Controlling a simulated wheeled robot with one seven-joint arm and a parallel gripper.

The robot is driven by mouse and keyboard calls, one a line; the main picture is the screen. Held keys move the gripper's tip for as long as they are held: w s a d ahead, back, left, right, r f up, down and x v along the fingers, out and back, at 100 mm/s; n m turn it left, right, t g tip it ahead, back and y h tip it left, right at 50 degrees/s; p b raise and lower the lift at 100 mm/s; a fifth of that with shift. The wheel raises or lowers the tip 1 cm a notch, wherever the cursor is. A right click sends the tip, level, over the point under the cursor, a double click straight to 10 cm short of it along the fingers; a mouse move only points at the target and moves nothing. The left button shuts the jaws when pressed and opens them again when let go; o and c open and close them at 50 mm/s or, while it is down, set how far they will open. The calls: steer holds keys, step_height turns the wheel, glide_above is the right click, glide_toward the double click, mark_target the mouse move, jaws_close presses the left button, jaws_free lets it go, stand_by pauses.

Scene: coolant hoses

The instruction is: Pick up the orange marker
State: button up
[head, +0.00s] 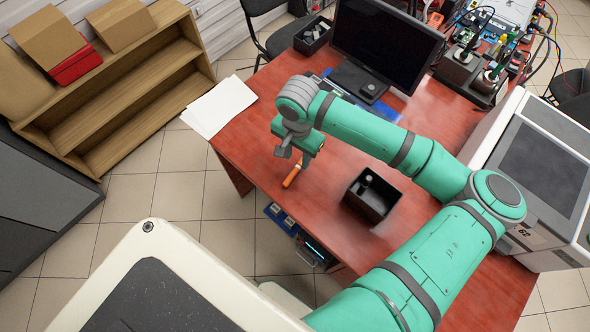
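The orange marker (291,177) lies on the reddish-brown desk (250,152) near its front left edge. My gripper (303,156) is right at the marker's upper end in the head view, pointing down toward the desk. The wrist and hand partly cover the gripper's fingers. From this view I cannot tell whether they are open or shut, or whether they touch the marker.
A black open box (372,198) holding a small item stands to the right of the marker. White papers (219,106) lie at the desk's left edge. A monitor (386,42) stands behind. A grey-white machine (535,165) is at the right.

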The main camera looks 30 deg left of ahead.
mark_target(299, 165)
steer(key=f, duration=0.4)
steer(key=shift+d, duration=0.2)
steer(key=shift+w, duration=0.1)
steer(key=shift+c, duration=0.2)
jaws_close()
steer(key=shift+d, duration=0.1)
